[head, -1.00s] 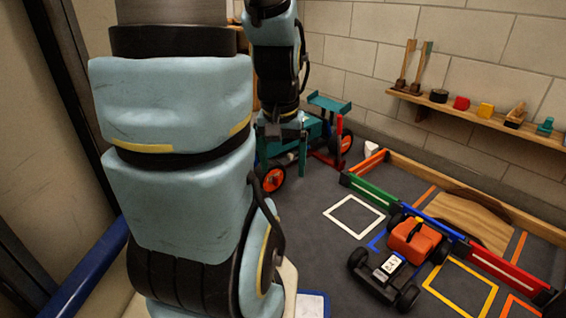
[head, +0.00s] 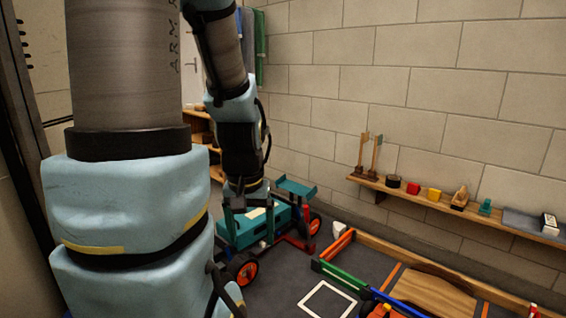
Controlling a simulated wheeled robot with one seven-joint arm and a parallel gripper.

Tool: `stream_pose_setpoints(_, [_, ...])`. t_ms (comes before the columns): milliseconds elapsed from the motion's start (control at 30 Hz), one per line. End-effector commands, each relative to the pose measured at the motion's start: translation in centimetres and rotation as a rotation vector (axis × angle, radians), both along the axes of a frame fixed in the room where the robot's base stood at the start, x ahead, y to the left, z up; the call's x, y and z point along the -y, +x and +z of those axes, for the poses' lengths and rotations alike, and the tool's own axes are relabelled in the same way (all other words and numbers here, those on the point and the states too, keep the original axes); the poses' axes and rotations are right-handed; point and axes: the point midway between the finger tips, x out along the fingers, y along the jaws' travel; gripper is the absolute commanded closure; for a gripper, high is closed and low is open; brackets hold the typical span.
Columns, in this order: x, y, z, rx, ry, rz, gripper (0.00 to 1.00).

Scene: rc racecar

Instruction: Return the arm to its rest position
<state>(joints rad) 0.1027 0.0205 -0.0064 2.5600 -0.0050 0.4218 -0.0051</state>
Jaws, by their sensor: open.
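My arm fills the left of the head view and reaches back towards the teal racecar (head: 265,228). My gripper (head: 247,214) hangs at the arm's far end, over or just in front of the car's body. Its dark fingers are apart and I see nothing held between them. The car stands on the dark floor with orange-rimmed wheels and a teal rear wing (head: 296,188). My arm hides part of the car's left side. I cannot tell whether the fingers touch the car.
A wall shelf (head: 400,196) on the right holds small coloured blocks and tools. Low coloured barriers (head: 338,282) edge a floor area with a white square outline (head: 327,300) and a wooden ramp (head: 432,290). An orange object (head: 384,311) is cut off at the bottom edge.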

Motion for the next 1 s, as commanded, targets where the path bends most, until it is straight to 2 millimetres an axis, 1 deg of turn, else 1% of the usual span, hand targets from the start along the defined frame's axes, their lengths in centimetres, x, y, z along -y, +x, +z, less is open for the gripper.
stream_pose_setpoints(33, [0.0,0.0,3.3,0.000,0.000,0.000,0.15])
stream_pose_setpoints(700, [0.0,0.0,23.8,0.000,0.000,0.000,0.15])
stream_pose_setpoints(800, [0.0,0.0,25.8,0.000,0.000,0.000,0.15])
stream_pose_setpoints(833, [0.0,0.0,26.2,0.000,0.000,0.000,0.15])
stream_pose_setpoints(900, [0.0,0.0,26.6,0.000,0.000,0.000,0.15])
stream_pose_setpoints(1000, [0.0,0.0,26.5,0.000,0.000,0.000,0.15])
